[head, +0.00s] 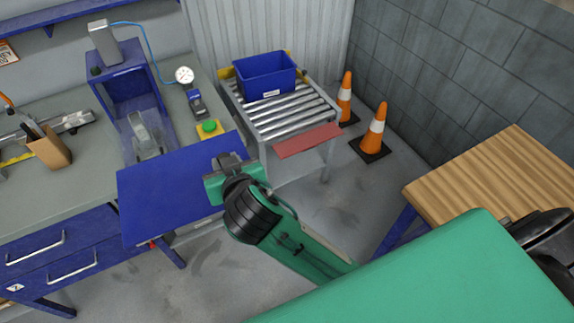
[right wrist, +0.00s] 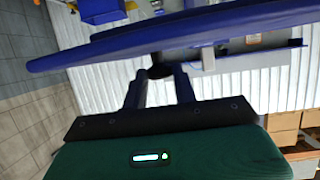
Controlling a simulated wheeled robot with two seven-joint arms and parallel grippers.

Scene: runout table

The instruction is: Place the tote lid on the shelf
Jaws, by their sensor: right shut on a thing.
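The tote lid (head: 172,192) is a flat blue panel, held in the air in front of the grey workbench and partly over its front edge. My right gripper (head: 226,168) is shut on the lid's right edge. In the right wrist view the lid (right wrist: 190,35) spans the upper part, seen nearly edge-on, with the fingers of the gripper (right wrist: 160,78) reaching up to it. A blue wall shelf (head: 60,17) runs above the bench at the upper left; only part of it shows. My left gripper is not in view.
The grey workbench (head: 88,172) carries a blue press-like fixture (head: 128,90), a dial gauge (head: 184,75), a green button (head: 209,127) and a cardboard holder (head: 50,148). A blue tote (head: 267,77) stands on the roller table (head: 290,112). Two cones (head: 375,132) and a wooden table (head: 495,180) are at right.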

